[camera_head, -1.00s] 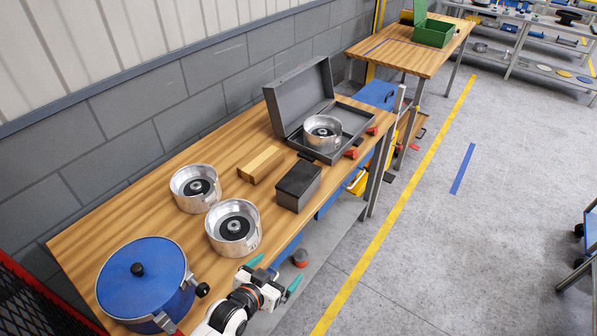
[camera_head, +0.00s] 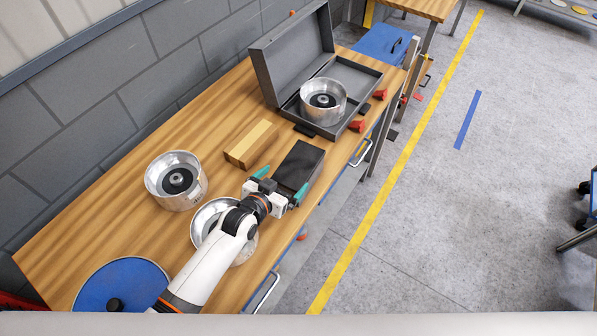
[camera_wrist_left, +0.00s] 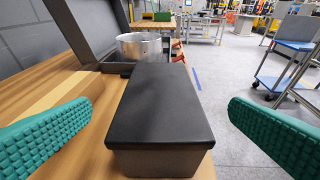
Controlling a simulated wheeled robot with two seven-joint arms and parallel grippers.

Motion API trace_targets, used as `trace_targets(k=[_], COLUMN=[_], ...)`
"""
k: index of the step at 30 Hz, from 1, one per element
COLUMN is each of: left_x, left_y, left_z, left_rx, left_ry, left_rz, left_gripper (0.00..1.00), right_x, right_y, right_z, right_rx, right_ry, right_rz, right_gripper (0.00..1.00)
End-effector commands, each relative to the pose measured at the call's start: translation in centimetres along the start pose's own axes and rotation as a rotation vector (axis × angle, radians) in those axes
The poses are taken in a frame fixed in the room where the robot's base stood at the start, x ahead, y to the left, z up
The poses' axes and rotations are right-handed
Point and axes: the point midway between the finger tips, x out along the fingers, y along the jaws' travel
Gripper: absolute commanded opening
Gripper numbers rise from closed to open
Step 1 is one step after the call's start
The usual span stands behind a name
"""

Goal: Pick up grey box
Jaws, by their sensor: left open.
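The grey box (camera_head: 299,165) is a small dark box with a flat black lid, resting on the wooden workbench near its front edge. In the left wrist view the box (camera_wrist_left: 158,105) lies straight ahead, in the middle between the fingers. My left gripper (camera_head: 280,187) is open, with its green fingertips at the near end of the box. In the left wrist view the green fingers (camera_wrist_left: 158,138) stand wide apart on either side of the box, with gaps to both sides. The right gripper is not in view.
A wooden block (camera_head: 251,144) lies left of the box. An open grey case (camera_head: 292,67) holding a metal clutch drum (camera_head: 323,100) stands behind it. Another metal drum (camera_head: 175,180) stands at left; one (camera_head: 207,215) is partly under my arm. A blue-lidded pot (camera_head: 118,284) is at lower left.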

Motion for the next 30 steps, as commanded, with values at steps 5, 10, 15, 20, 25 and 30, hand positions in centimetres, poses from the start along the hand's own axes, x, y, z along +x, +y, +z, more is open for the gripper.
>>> trace_targets(k=[5, 10, 15, 20, 25, 30], left_x=[1.9, 3.0, 5.5, 6.9, 7.1, 7.1], left_y=[0.1, 0.0, -0.3, -0.2, -0.2, -0.2], left_z=[-0.2, -0.4, -0.5, -0.3, 0.0, 0.0], left_rx=[0.001, 0.001, 0.001, 0.001, 0.002, 0.002], left_ry=[-0.002, -0.002, -0.003, -0.001, 0.0, 0.0], left_rz=[0.001, 0.001, 0.001, 0.002, 0.002, 0.002], left_gripper=[1.0, 1.0, 1.0, 1.0, 1.0, 0.95], right_x=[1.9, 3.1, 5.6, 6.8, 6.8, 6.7], right_y=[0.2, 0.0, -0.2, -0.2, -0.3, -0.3], right_z=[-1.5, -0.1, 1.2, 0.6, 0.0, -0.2], right_rx=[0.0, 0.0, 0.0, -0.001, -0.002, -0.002], right_ry=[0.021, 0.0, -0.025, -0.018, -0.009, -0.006], right_rz=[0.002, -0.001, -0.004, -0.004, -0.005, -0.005], right_gripper=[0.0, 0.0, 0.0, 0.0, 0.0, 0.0])
